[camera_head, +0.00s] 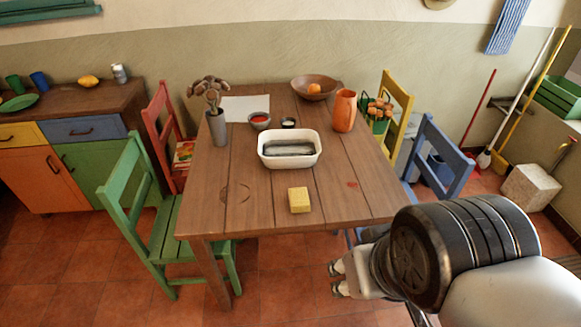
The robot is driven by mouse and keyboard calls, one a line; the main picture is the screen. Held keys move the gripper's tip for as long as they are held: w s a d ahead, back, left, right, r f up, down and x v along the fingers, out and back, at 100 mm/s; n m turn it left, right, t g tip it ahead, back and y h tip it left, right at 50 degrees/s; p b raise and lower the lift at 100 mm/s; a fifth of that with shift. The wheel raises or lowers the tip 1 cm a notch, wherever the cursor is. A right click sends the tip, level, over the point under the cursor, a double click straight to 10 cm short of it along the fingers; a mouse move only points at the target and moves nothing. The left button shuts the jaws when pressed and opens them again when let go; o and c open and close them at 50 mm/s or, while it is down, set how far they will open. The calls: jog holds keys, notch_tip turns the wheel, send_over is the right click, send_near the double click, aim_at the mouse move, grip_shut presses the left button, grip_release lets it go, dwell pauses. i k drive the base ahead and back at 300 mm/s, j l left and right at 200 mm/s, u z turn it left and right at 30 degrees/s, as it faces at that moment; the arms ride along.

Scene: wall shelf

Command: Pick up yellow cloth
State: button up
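The yellow cloth (299,200) looks like a small folded square block. It lies flat on the wooden table (262,205), near the middle of its front edge. My gripper (336,279) is below and to the right of the cloth in the picture, in front of the table's front edge and apart from the cloth. Its two fingertips are spread, with nothing seen between them. My own arm hides part of the table's right front corner and the floor there.
A white basin (289,149) stands behind the cloth. Farther back are an orange vase (344,111), a wooden bowl (315,87), small bowls and a grey vase (218,127). Green (150,205), red, yellow and blue (437,155) chairs flank the table. The tabletop around the cloth is clear.

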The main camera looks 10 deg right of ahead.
aim_at(299, 200)
jog(key=i+j+z, duration=0.7)
jog(key=j, duration=0.4)
jog(key=i+l, duration=0.05)
jog(key=i, duration=0.05)
